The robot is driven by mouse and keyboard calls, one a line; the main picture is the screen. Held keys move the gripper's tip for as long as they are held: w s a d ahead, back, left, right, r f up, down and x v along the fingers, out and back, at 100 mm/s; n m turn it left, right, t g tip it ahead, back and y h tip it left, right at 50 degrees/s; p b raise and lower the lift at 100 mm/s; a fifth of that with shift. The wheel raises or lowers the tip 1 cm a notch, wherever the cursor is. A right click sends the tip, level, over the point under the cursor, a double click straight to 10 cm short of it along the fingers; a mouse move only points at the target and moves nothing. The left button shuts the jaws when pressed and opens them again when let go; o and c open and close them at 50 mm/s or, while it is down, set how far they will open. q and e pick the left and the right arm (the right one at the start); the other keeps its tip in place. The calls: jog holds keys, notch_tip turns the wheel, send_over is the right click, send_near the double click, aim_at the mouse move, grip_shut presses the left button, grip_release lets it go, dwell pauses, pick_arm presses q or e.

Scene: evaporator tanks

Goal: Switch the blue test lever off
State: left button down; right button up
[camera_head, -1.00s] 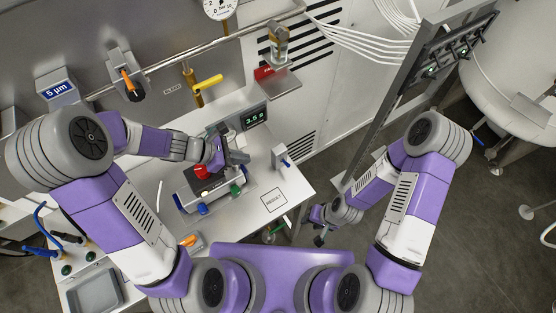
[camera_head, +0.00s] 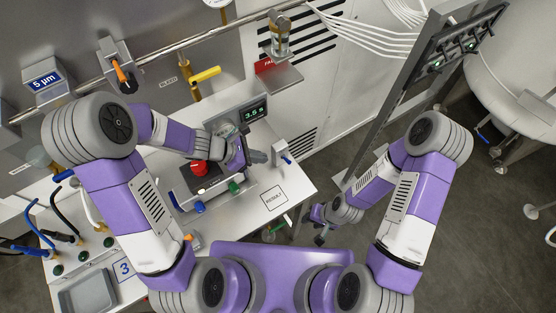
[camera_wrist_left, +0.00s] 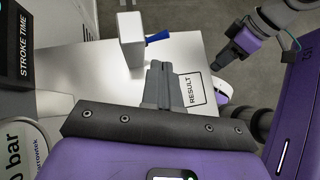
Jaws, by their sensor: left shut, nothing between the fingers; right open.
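A small white box (camera_head: 281,152) with a blue lever (camera_head: 288,161) stands on the white bench, right of the small display. In the left wrist view, the box (camera_wrist_left: 131,40) is ahead, with the blue lever (camera_wrist_left: 158,37) sticking out to its right, slightly raised. My left gripper (camera_head: 262,157) is shut and empty just left of the box in the head view. Its fingers (camera_wrist_left: 157,68) point toward the box and lever in the wrist view, with a visible gap. My right gripper (camera_head: 320,240) is open and hangs low beyond the bench's right edge.
A device with a red part (camera_head: 199,168), a blue knob (camera_head: 200,207) and a green knob (camera_head: 234,187) sits under my left forearm. A display reading 3.5 s (camera_head: 253,112) stands behind. A RESULT square (camera_head: 273,198) marks clear bench space. A yellow-handled valve (camera_head: 206,75) is on the wall.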

aim_at(286, 161)
pick_arm(q)
jog(key=x, duration=0.2)
jog(key=b+x, duration=0.1)
jog(key=x, duration=0.4)
jog(key=shift+w+d+r, duration=0.15)
jog(key=shift+d+r, duration=0.05)
jog(key=shift+d, duration=0.15)
